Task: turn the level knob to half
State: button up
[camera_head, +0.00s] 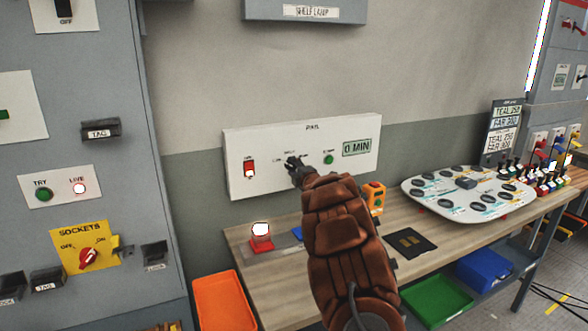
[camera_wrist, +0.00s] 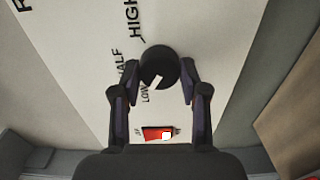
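The level knob (camera_wrist: 158,66) is round and black with a white pointer. In the wrist view its pointer slants down-left toward the LOW mark (camera_wrist: 146,94); the HALF mark (camera_wrist: 120,62) and HIGH mark (camera_wrist: 132,20) lie further round. My gripper (camera_wrist: 160,75) has one finger on each side of the knob, with the tips seeming to touch its sides. In the head view my gripper (camera_head: 295,168) is at the white panel (camera_head: 350,130) and hides most of the knob.
A red switch (camera_head: 249,168) is left of the knob; a green button (camera_head: 328,158) and a 0 MIN display (camera_head: 357,147) are to the right. Below, the bench (camera_head: 350,262) holds a red lamp (camera_head: 261,237) and an orange device (camera_head: 374,197). A grey cabinet (camera_head: 125,200) stands left.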

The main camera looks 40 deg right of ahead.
jog(key=c, duration=0.6)
jog(key=shift+o, duration=0.2)
jog(key=shift+m, duration=0.4)
jog(key=shift+m+p, duration=0.3)
jog(key=shift+m, duration=0.7)
jog(key=m+p, duration=0.1)
jog(key=m, duration=0.2)
jog(key=shift+m, duration=0.4)
jog(key=m+p, duration=0.1)
jog(key=m, duration=0.2)
jog(key=shift+r+p, duration=0.1)
jog(key=shift+p, duration=0.3)
jog(key=shift+m+p, duration=0.45)
jog(key=shift+m, duration=0.65)
